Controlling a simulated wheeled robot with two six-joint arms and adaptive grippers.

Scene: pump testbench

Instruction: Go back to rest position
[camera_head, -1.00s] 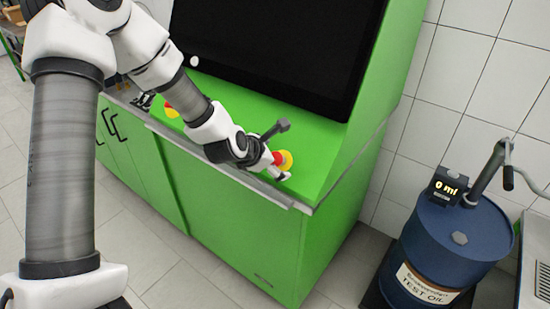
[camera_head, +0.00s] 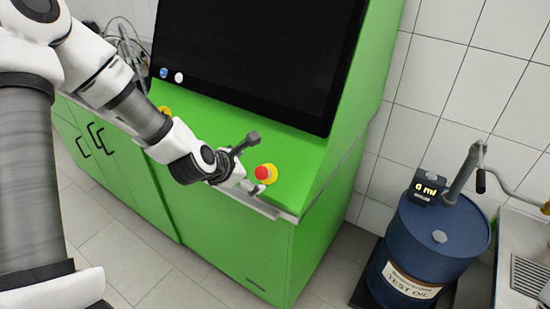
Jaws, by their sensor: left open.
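My left arm comes in from the left in the head view and reaches to the sloped front ledge of the green test bench (camera_head: 215,225). My left gripper (camera_head: 255,163) is open and empty, with its fingers spread just left of a red button on a yellow base (camera_head: 265,174). The fingertips look close to the button; I cannot tell whether they touch it. My right gripper is not in view.
A large black screen (camera_head: 255,55) stands on the bench behind the gripper. A second yellow-based button (camera_head: 164,111) is partly hidden by my arm. A blue test oil drum (camera_head: 435,240) with a display and pump handle stands at right. Tiled floor shows between.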

